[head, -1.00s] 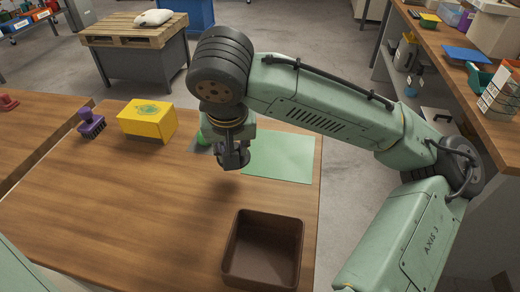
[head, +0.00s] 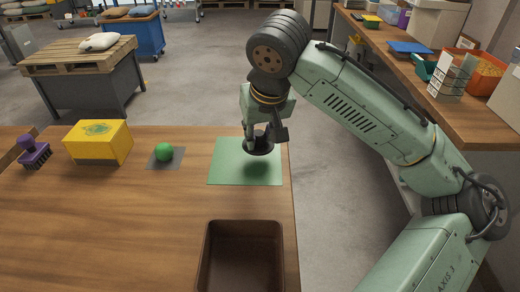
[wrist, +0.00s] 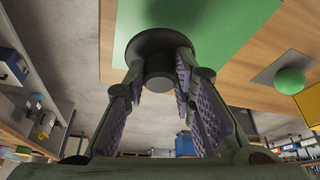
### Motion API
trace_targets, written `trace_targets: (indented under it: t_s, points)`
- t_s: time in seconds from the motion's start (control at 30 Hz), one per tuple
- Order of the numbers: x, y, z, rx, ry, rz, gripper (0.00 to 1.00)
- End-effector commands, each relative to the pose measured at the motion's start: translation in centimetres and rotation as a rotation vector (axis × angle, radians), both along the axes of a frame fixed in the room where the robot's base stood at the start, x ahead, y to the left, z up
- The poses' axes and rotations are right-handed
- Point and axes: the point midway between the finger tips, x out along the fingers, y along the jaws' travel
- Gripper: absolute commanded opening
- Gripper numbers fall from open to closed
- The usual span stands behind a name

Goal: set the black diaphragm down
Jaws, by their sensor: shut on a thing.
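The black diaphragm (wrist: 159,50) is a dark round piece with a wider rim and a narrower stub, held between the fingers in the wrist view. In the head view the diaphragm (head: 262,150) shows dark below the fingers. My gripper (head: 264,140) is shut on it, above the green mat (head: 230,177). A dark shadow lies on the mat beneath, and the diaphragm appears to be held apart from the surface. The mat also shows behind it in the wrist view (wrist: 225,25). The gripper fingers (wrist: 160,85) hide part of its sides.
A green ball (head: 164,152) sits on a grey square (head: 178,161) left of the mat. A yellow box (head: 98,142) and a purple-handled brush (head: 34,153) stand further left. An open brown bin (head: 242,226) stands in front. The table's right edge is close to the mat.

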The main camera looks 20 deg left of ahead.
Motion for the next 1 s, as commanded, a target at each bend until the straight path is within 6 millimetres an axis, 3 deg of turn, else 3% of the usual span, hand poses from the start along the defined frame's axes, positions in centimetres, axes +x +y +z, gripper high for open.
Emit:
trace_targets:
  t_s: [0.37, 0.8, 0.83, 1.0]
  points:
    - [0.2, -0.2, -3.6, -0.001, -0.001, 0.001, 0.00]
    - [0.1, -0.1, -3.9, 0.001, 0.001, 0.002, 0.00]
    - [0.1, -0.1, -3.9, 0.000, 0.000, 0.001, 0.24]
    - [0.1, -0.1, -3.9, 0.000, 0.001, 0.001, 0.36]
